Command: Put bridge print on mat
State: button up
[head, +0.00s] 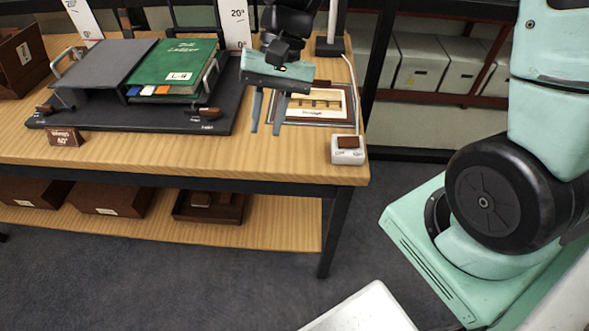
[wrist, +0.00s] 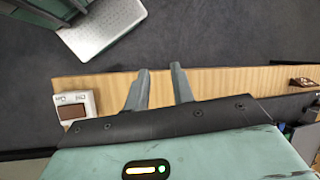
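A small cream print with a dark bridge-like picture (head: 312,104) lies flat in a brown frame or tray (head: 352,101) at the right end of the wooden table. Its caption is too small to read surely. My gripper (head: 266,131) is above the table, just left of the print, and hides part of its left side. The two fingers are apart with nothing between them, also in the wrist view (wrist: 159,78). The print does not show in the wrist view. A dark flat board (head: 120,121) lies to the left; I cannot tell whether it is the mat.
A green ledger (head: 185,62) and a grey panel (head: 108,64) rest on the dark board with metal clips. A white box with a brown button (head: 347,151) stands at the table's front right corner. The floor in front is partly clear.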

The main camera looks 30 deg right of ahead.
jog(key=s+a+r+n+t+h, duration=0.1)
jog(key=s+n+h, duration=0.1)
jog(key=s+n, duration=0.3)
jog(key=s+a+r+n+t+h, duration=0.1)
jog(key=s+a+n+h, duration=0.1)
jog(key=s+n, duration=0.4)
jog(key=s, duration=0.3)
jog(key=shift+s+r+n+t, duration=0.3)
jog(key=shift+s, duration=0.1)
jog(key=shift+a, duration=0.1)
notch_tip(320, 180, up, 4)
jog(key=p, duration=0.4)
